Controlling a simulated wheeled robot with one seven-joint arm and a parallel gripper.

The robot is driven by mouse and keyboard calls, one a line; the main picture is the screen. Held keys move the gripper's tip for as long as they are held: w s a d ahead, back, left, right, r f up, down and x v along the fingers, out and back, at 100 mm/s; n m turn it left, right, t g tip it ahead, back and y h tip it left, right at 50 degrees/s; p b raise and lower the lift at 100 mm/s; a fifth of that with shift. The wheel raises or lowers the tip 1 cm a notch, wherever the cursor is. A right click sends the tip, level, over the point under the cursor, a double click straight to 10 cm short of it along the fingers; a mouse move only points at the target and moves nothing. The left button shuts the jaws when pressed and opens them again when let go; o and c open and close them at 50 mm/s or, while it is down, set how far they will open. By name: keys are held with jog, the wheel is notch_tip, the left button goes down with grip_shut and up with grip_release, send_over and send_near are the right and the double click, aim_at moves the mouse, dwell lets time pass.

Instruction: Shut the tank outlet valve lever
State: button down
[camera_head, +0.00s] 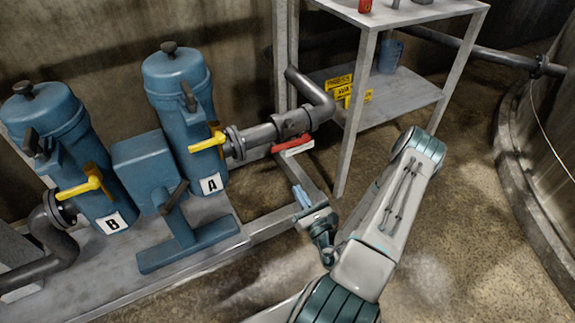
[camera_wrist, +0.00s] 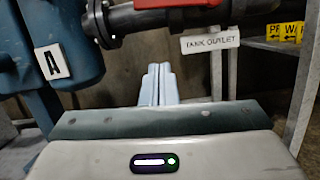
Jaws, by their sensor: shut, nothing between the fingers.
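The tank outlet valve lever is red (camera_head: 292,142) and sits on the grey pipe to the right of filter A. In the wrist view the red lever (camera_wrist: 165,4) lies along the top edge, partly cut off, above the white "TANK OUTLET" label (camera_wrist: 210,42). My gripper (camera_head: 301,195) is below the lever in the head view, apart from it. In the wrist view my gripper's fingers (camera_wrist: 157,84) are together, empty, and point toward the space under the pipe, left of the label.
Blue filters A (camera_head: 178,95) and B (camera_head: 50,125) carry yellow levers (camera_head: 208,141). The grey pipe (camera_head: 270,133) runs right from filter A. A grey shelf (camera_head: 400,98) with yellow signs stands to the right. Open floor lies in front of it, and a large round tank (camera_head: 550,120) is far right.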

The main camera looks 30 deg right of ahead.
aim_at(290, 143)
jog(key=w+r+b, duration=0.3)
jog(key=w+r, duration=0.3)
jog(key=w, duration=0.3)
jog(key=shift+w+d, duration=0.25)
jog(key=shift+r, duration=0.1)
dwell(0.3)
jog(key=shift+r+m+h+p, duration=0.2)
jog(key=shift+m+h+p, duration=0.25)
jog(key=shift+p, duration=0.2)
